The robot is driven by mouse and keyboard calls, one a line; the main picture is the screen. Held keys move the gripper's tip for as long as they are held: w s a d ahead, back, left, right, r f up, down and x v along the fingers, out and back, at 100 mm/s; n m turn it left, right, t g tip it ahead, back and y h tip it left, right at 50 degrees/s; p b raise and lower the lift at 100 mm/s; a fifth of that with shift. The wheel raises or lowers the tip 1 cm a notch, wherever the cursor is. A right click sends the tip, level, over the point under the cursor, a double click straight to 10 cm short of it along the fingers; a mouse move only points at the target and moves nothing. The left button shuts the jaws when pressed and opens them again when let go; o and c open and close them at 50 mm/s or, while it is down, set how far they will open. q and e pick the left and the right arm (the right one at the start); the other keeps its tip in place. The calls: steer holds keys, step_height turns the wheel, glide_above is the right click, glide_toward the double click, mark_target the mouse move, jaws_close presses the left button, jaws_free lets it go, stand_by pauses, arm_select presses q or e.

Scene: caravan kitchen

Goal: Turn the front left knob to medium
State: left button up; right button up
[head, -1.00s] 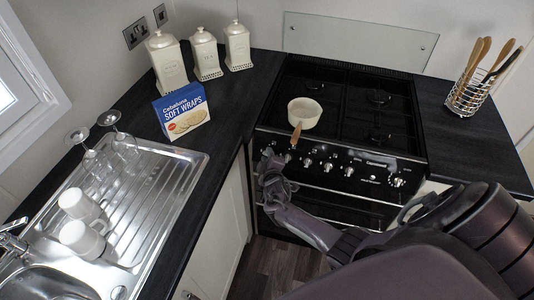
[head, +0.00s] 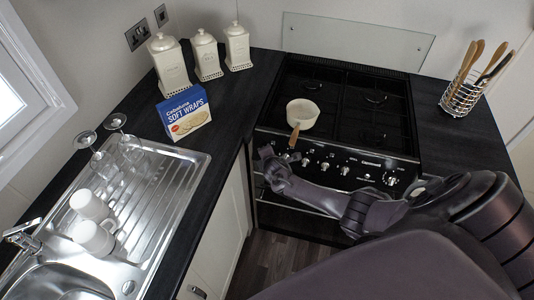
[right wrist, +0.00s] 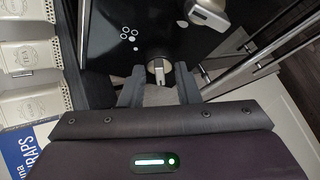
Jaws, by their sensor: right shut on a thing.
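The black cooker (head: 330,150) has a row of silver knobs along its front panel. My right gripper (head: 266,153) is at the left end of this row and hides the front left knob in the head view. In the right wrist view the front left knob (right wrist: 159,71) shows between the fingertips of my right gripper (right wrist: 160,86), which is shut on it. The knob's pale grip bar points roughly along the fingers. Its exact setting cannot be read. My left gripper is out of view.
A cream saucepan (head: 302,115) sits on the hob above the knobs, its wooden handle jutting forward near my gripper. Another knob (right wrist: 207,12) is close by. A wraps box (head: 185,112), canisters (head: 168,65) and a utensil rack (head: 463,97) stand on the counters.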

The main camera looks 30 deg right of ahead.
steer(key=shift+w+d+r+n+g, duration=0.1)
steer(key=shift+d+r+n+g, duration=0.1)
steer(key=shift+n+g, duration=0.3)
stand_by(0.3)
steer(key=o, duration=1)
steer(key=shift+w+f+n, duration=0.1)
steer(key=shift+f+n, duration=0.1)
steer(key=shift+n, duration=0.1)
steer(key=shift+c, duration=0.2)
steer(key=shift+a, duration=0.1)
steer(key=p+v, duration=0.1)
steer(key=v, duration=0.6)
steer(key=shift+s+r, duration=0.25)
steer(key=shift+s, duration=0.1)
